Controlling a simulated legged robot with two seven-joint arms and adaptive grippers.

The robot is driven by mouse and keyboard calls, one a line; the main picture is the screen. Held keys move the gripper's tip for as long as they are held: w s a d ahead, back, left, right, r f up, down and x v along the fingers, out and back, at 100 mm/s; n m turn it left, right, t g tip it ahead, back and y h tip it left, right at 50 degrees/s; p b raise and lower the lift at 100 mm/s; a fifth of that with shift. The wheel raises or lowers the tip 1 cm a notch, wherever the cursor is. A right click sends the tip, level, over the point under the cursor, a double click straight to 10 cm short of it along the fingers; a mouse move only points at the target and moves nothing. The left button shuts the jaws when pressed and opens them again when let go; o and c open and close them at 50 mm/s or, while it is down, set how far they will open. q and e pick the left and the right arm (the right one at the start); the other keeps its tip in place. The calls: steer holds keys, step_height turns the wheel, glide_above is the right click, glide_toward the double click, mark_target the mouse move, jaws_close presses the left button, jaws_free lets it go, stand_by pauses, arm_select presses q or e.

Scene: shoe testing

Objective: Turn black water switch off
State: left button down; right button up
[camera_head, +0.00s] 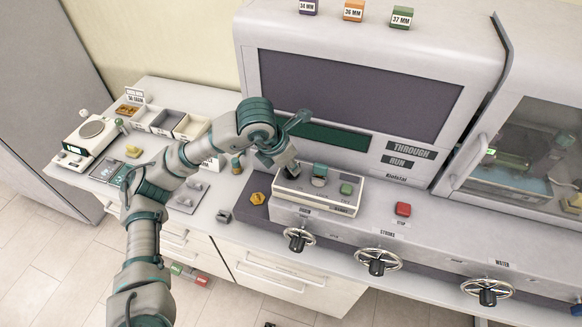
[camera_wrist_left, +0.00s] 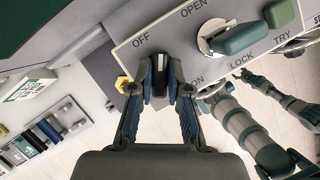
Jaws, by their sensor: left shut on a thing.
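The black water switch (camera_wrist_left: 159,76) sits on the light control panel (camera_head: 335,200), between the OFF and ON labels in the left wrist view. My left gripper (camera_wrist_left: 160,88) is shut on it, with one finger on each side. Its exact pointing is hard to read because the fingers cover part of it. In the head view, my left gripper (camera_head: 290,170) reaches down to the panel's left end and mostly hides the switch.
A teal lever (camera_head: 319,171) marked OPEN and LOCK and a green button (camera_head: 346,188) marked TRY are beside it on the panel. A yellow knob (camera_head: 257,199) is left of the panel.

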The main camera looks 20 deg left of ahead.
arm_select(q)
steer(key=n+y+b, duration=0.1)
steer(key=n, duration=0.2)
steer(key=shift+f+n, duration=0.1)
steer(key=shift+n, duration=0.2)
steer(key=shift+d+n+t+y+b, duration=0.1)
steer(key=shift+n+t+y+b, duration=0.2)
steer(key=shift+n+y+b, duration=0.9)
arm_select(e)
steer(key=w+a+r+p, duration=0.1)
steer(key=w+a, duration=0.1)
steer(key=w, duration=0.6)
steer(key=shift+r, duration=0.2)
arm_select(q)
steer(key=shift+n+h, duration=0.4)
steer(key=c, duration=1.1)
jaws_free()
steer(key=shift+r, duration=0.2)
arm_select(e)
steer(key=shift+t, duration=0.3)
arm_select(q)
steer(key=v, duration=1.1)
steer(key=shift+s+r, duration=0.15)
steer(key=shift+r, duration=0.1)
